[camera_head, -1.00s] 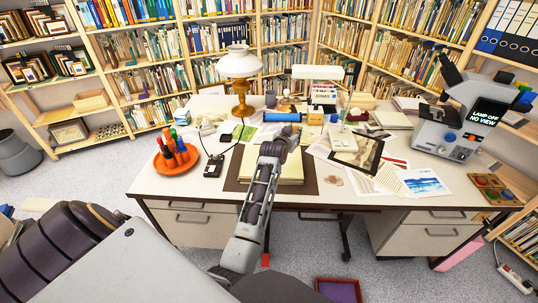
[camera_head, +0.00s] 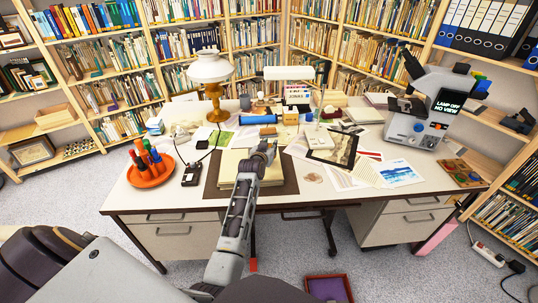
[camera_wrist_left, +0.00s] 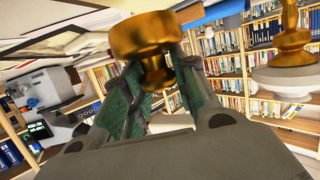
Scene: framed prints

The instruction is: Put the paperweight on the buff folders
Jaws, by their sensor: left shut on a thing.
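The buff folders (camera_head: 232,165) lie stacked on a dark brown desk pad (camera_head: 213,180) at the desk's front middle. My left gripper (camera_head: 264,150) is over the right part of the folders in the head view; its height above them is hard to tell. The left wrist view shows my left gripper (camera_wrist_left: 160,85) shut on the paperweight (camera_wrist_left: 145,35), a round brass knob with a narrower neck between the green-padded fingers. In the head view the paperweight is hidden or too small to make out. My right gripper is not in view.
An orange tray of markers (camera_head: 150,168) and a small black device (camera_head: 192,175) stand left of the folders. A brass lamp (camera_head: 214,95) and a blue cylinder (camera_head: 258,119) are behind. A framed picture (camera_head: 332,148), papers and a microscope (camera_head: 425,110) are to the right.

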